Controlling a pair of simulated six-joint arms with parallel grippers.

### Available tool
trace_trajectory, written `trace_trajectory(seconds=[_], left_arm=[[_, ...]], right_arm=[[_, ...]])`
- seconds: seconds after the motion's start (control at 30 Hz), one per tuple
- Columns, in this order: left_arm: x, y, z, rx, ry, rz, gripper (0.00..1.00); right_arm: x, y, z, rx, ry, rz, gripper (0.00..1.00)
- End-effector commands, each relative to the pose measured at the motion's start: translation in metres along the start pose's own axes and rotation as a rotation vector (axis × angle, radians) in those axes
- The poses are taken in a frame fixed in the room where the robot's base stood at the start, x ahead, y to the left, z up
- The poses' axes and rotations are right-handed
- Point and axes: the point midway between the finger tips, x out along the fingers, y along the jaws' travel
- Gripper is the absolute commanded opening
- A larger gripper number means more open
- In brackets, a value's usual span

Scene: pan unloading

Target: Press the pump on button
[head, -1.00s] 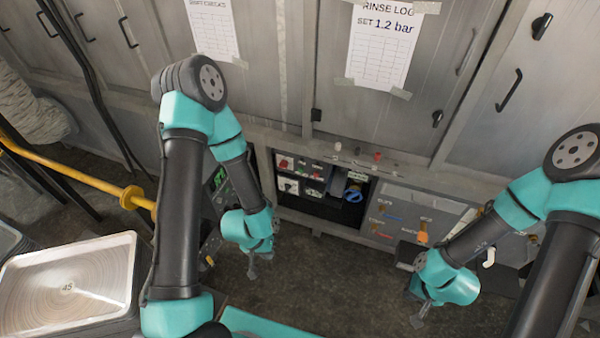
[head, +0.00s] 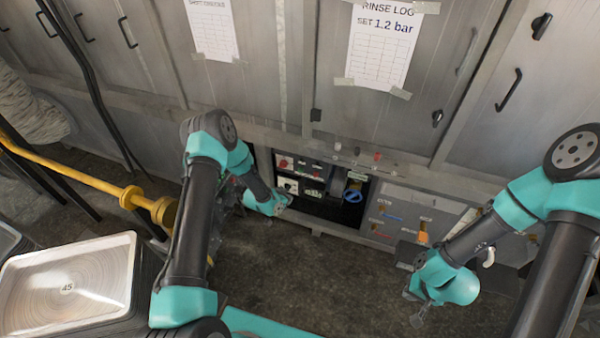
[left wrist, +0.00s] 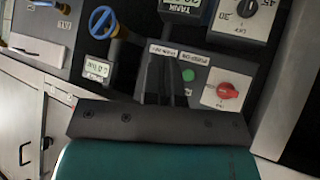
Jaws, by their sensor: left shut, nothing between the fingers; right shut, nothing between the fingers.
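I cannot tell whether the fingertips touch the panel. In the head view the left wrist reaches the left part of the control panel (head: 342,212), hiding its own fingertips. My right gripper (head: 416,321) is shut and empty, low over the floor at the right.
In the head view a yellow pipe (head: 75,173) and a metal pan (head: 70,285) lie left. The middle floor is clear.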

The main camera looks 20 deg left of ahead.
Motion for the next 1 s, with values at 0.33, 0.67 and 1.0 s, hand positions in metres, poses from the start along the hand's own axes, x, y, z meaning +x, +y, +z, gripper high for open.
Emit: trace_trajectory(seconds=[0.33,0.67,1.0], left_arm=[[0.031,-0.032,-0.016,0.158,0.114,-0.003,0.0],[0.031,-0.032,-0.016,0.157,0.113,-0.003,0.0],[0.044,-0.04,-0.029,0.156,0.114,-0.004,0.0]], right_arm=[[0.0,0.0,0.0,0.0,0.0,0.0,0.0],[0.0,0.0,0.0,0.0,0.0,0.0,0.0],[0.0,0.0,0.0,0.0,0.0,0.0,0.0]])
